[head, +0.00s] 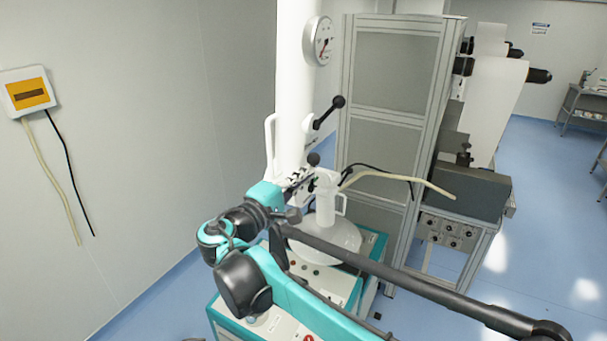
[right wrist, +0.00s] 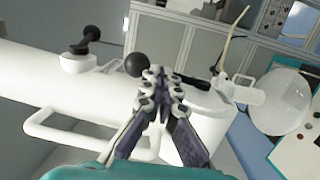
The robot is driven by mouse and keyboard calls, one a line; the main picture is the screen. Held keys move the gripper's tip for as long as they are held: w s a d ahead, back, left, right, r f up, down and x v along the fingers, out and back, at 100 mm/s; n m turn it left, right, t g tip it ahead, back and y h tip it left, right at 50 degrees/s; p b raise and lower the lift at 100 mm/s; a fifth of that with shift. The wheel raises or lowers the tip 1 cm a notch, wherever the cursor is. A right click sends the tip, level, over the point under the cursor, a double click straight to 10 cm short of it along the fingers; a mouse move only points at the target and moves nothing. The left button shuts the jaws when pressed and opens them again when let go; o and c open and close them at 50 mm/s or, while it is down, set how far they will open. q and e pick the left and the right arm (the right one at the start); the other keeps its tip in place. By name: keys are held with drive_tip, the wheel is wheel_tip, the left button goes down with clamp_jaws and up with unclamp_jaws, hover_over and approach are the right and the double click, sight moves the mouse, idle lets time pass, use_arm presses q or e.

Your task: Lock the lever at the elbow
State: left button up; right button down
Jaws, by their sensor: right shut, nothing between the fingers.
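The elbow lever is black with a ball knob (head: 313,159) and sits at the joint low on the white column (head: 295,70). In the right wrist view, its knob (right wrist: 137,64) is just left of my fingertips, and a dark rod (right wrist: 192,80) shows to their right. My right gripper (head: 303,178) is shut and empty, close below the knob; its fingertips (right wrist: 160,78) meet in front of the lever and hide its middle. I cannot tell whether they touch it. A second black lever (head: 328,112) sits higher on the column, also in the wrist view (right wrist: 88,40). My left gripper is out of view.
A white handle (head: 270,145) sticks out of the column's left side. A beige hose (head: 400,180) runs right from the joint. A white round cover (head: 325,240) lies below. A grey framed cabinet (head: 390,75) stands close right. Open blue floor lies farther right.

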sight(311, 165)
drive_tip(key=w+g+y+p, duration=0.1)
drive_tip(key=p, duration=0.1)
drive_tip(key=w+d+r+g+y+p, duration=0.1)
drive_tip(key=g+p, duration=0.1)
drive_tip(key=shift+d+r, duration=0.15)
drive_tip(key=shift+r, duration=0.05)
drive_tip(key=shift+w+d+y, duration=0.1)
drive_tip(key=shift+w+y, duration=0.05)
drive_tip(key=shift+y, duration=0.15)
drive_tip(key=shift+w+d+f, duration=0.1)
drive_tip(key=shift+w+d, duration=0.25)
drive_tip(key=shift+w, duration=0.45)
drive_tip(key=shift+d, duration=0.1)
drive_tip(key=shift+r+p, duration=0.55)
drive_tip(key=shift+r, duration=0.25)
